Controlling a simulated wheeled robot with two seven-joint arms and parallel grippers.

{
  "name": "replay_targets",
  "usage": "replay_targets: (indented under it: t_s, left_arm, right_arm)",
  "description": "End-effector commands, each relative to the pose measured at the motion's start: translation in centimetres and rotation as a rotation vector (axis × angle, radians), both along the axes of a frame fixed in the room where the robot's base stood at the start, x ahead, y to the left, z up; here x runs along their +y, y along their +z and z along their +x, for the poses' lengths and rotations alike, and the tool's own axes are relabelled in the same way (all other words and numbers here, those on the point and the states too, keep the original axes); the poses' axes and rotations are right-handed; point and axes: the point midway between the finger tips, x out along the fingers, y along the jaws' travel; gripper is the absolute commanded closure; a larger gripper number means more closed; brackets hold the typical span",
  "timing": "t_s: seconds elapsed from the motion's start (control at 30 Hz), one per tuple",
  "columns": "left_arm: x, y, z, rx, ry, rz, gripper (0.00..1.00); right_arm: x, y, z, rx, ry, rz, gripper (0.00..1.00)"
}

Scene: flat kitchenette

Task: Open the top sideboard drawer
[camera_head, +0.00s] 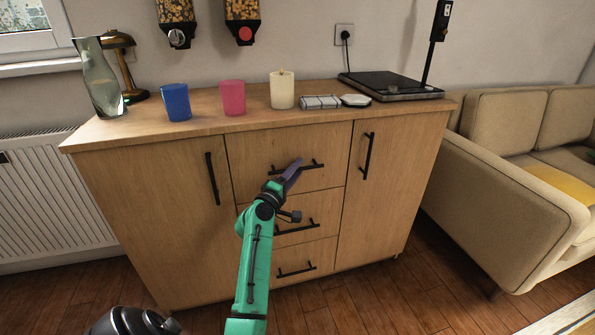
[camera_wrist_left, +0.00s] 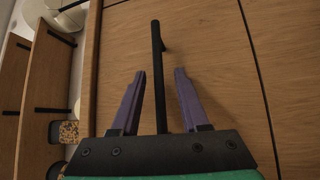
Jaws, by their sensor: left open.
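The wooden sideboard (camera_head: 185,170) stands against the wall. Its top drawer (camera_head: 250,152) looks closed, with a black horizontal bar handle (camera_head: 316,166). My left gripper (camera_head: 296,165) is at this handle in the head view and hides part of it. In the left wrist view the gripper's two purple fingers (camera_wrist_left: 160,90) are open, and the black handle (camera_wrist_left: 157,60) runs between them, apart from both. My right gripper is not in view.
Two lower drawers, with handles such as the bottom one (camera_head: 296,271), are below. A left door (camera_head: 160,205) and right door (camera_head: 385,190) flank them. Cups, a candle (camera_head: 282,90) and a glass vase (camera_head: 100,80) stand on top. A sofa (camera_head: 500,190) is at right.

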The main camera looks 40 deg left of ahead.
Motion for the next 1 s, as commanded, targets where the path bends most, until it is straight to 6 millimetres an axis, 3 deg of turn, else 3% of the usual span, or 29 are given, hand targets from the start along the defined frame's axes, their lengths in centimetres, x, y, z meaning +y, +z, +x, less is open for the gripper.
replay_targets:
  t_s: [0.3,0.4,0.43,1.0]
  left_arm:
    - [0.10,0.06,0.68,0.001,0.000,0.001,0.55]
    - [0.10,0.07,0.67,0.001,0.000,0.001,0.94]
    - [0.10,0.06,0.66,0.001,0.000,0.001,1.00]
    - [0.08,0.00,0.64,0.002,-0.001,0.001,1.00]
  right_arm:
    - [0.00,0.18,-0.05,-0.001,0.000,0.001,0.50]
    - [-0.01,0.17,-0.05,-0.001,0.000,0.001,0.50]
    - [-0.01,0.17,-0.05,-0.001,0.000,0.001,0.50]
    - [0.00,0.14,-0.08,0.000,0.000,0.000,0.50]
